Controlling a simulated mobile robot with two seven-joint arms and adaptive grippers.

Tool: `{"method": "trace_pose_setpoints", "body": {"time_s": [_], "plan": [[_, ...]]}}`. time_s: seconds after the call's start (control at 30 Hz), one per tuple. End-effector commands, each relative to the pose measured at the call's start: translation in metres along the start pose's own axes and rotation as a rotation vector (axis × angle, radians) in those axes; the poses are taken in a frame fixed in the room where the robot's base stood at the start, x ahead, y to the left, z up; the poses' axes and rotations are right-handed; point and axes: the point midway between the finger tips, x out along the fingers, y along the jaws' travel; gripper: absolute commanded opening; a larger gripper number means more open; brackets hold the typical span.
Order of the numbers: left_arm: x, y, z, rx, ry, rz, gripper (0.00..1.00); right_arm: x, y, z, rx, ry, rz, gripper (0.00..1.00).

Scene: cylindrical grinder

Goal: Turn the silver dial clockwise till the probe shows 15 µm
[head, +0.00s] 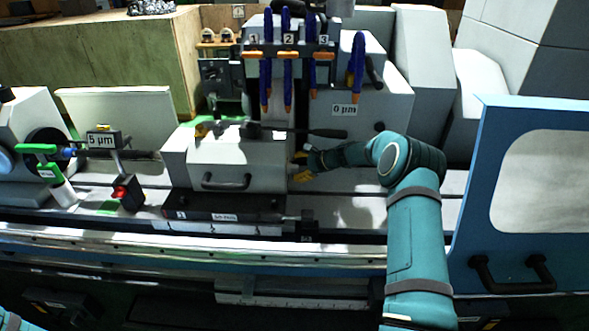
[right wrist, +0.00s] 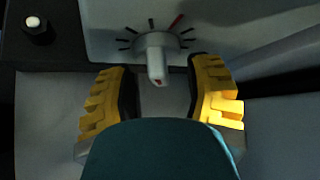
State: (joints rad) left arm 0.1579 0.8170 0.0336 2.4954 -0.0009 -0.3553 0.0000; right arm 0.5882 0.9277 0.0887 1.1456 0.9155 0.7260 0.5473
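The silver dial (right wrist: 156,58) shows in the right wrist view, on a pale panel with dark tick marks around it and one red tick at the upper right. Its grip bar points toward me, with a small red mark on its end. My right gripper (right wrist: 160,95) is open, with its yellow fingers on either side of the bar's near end and no visible contact. In the head view the right gripper (head: 303,168) is beside the white housing (head: 240,160); the dial is hidden there. One display (head: 101,141) reads 5 µm, another (head: 344,110) 0 µm. My left gripper is out of view.
In the head view, blue-and-orange hoses (head: 287,70) hang above the housing. A blue door (head: 475,190) is at the right. A red-lit block (head: 126,192) stands left of the housing.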

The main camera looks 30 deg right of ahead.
Motion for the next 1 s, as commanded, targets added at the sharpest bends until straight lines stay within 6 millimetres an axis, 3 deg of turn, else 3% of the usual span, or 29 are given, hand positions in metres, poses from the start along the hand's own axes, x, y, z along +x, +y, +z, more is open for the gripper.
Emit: {"method": "trace_pose_setpoints", "body": {"time_s": [0.27, 1.0], "plan": [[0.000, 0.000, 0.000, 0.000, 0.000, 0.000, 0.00, -0.003, 0.000, -0.001, 0.001, 0.001, 0.000, 0.51], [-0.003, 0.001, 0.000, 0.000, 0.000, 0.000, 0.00, -0.067, 0.000, -0.001, 0.001, 0.002, 0.000, 0.51]]}}
